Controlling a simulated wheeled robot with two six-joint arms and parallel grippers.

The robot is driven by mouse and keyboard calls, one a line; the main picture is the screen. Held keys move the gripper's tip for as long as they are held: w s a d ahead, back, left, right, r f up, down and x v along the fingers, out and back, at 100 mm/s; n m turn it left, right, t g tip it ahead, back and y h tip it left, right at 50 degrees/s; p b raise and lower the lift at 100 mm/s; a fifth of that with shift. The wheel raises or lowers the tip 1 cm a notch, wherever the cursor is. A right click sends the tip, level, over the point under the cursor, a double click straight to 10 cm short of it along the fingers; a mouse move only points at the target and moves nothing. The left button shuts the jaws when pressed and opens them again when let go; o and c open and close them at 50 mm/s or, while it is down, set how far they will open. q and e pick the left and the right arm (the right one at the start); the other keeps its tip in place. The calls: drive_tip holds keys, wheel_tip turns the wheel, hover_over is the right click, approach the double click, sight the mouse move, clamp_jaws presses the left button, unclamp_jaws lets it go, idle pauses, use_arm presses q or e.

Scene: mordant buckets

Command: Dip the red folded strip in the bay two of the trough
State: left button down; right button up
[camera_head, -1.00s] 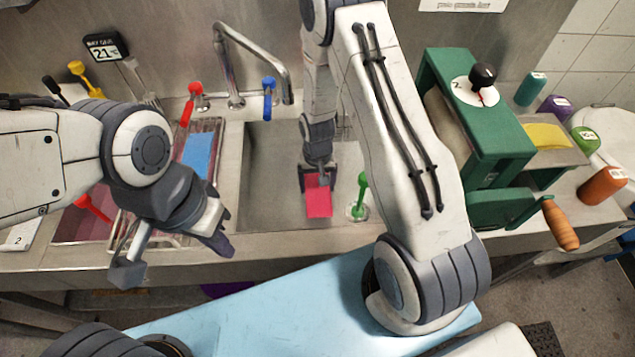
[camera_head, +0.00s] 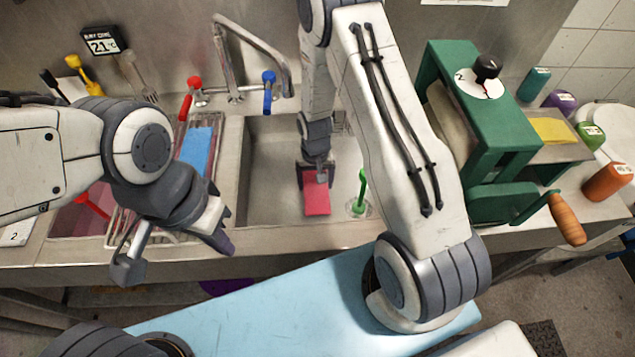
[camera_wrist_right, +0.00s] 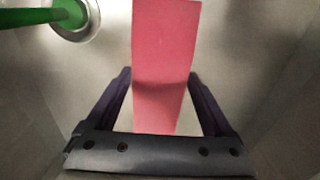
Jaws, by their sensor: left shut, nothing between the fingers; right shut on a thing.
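The red folded strip (camera_head: 316,199) hangs over the middle of the steel sink basin (camera_head: 264,195). My right gripper (camera_head: 316,178) is shut on its upper end. In the right wrist view the strip (camera_wrist_right: 165,65) runs between the two dark fingers (camera_wrist_right: 160,105). My left gripper (camera_head: 220,240) is shut and empty, near the front edge of the counter. The trough (camera_head: 62,228) with reddish liquid is at the left, largely hidden behind my left arm. A white card marked 2 (camera_head: 15,234) is at its front left. I cannot make out its separate bays.
A blue strip (camera_head: 196,150) lies on a wire rack left of the basin. A faucet (camera_head: 252,45) stands behind the basin. A green plunger-like handle (camera_head: 361,188) stands right of the strip. A green wringer (camera_head: 480,110) with a wooden crank handle (camera_head: 567,218) is at the right.

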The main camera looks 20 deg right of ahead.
drive_tip(key=shift+s+d, duration=0.4)
drive_tip(key=shift+s, duration=0.25)
idle(2.0)
drive_tip(key=shift+w, duration=0.1)
drive_tip(key=shift+w+a, duration=0.4)
drive_tip(key=shift+w, duration=0.2)
drive_tip(key=shift+s, duration=0.1)
